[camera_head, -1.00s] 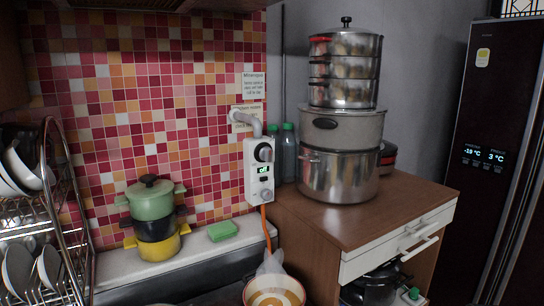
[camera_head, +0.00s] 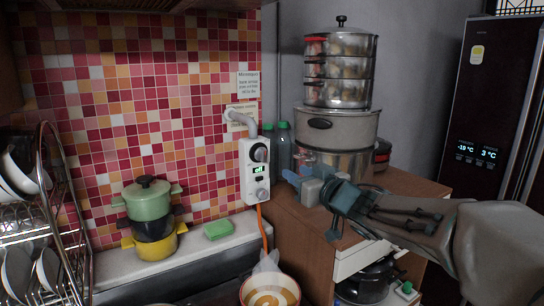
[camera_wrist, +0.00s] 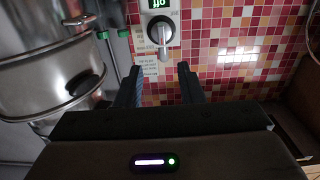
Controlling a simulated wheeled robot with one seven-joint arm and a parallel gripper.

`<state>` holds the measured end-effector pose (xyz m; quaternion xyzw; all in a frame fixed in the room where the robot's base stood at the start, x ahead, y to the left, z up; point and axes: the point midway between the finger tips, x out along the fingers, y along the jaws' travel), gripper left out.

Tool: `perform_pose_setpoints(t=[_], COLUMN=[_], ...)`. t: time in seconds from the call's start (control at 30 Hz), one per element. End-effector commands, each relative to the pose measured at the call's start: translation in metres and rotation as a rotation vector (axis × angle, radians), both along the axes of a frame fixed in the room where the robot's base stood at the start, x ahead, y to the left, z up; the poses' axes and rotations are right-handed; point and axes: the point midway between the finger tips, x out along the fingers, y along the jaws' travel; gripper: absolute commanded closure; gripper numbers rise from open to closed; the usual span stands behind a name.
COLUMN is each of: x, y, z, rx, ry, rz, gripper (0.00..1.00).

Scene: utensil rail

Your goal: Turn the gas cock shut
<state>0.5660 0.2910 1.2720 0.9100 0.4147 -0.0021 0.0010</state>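The gas cock is a white upright box (camera_head: 256,172) on the tiled wall, with a round dark-and-light upper knob (camera_head: 261,154), a small lit display and a lower knob (camera_head: 262,194). A grey bent pipe (camera_head: 240,118) enters its top and an orange hose leaves below. The wrist view, upside down, shows the upper knob with its pale handle (camera_wrist: 162,32) ahead, beyond the fingertips. My gripper (camera_head: 297,182) is right of the box, in front of the pots. Its fingers (camera_wrist: 158,75) are open, apart and empty, not touching the knob.
Stacked steel pots (camera_head: 338,120) stand on a wooden cabinet (camera_head: 277,222) at right. Green bottles (camera_head: 284,145) stand behind the box's right side. Coloured pots (camera_head: 150,205) and a green sponge (camera_head: 218,229) sit on the ledge at left. A bowl (camera_head: 269,292) is below.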

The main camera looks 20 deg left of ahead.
Motion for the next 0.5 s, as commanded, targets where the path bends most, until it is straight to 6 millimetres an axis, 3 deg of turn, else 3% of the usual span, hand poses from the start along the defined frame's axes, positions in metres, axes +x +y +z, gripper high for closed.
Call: perform_pose_setpoints(t=[0.17,0.5], x=[0.008,0.048], y=[0.014,0.060], z=[0.001,0.002], rx=[0.005,0.004], ry=[-0.002,-0.001], rz=[0.015,0.012], gripper=[0.65,0.65])
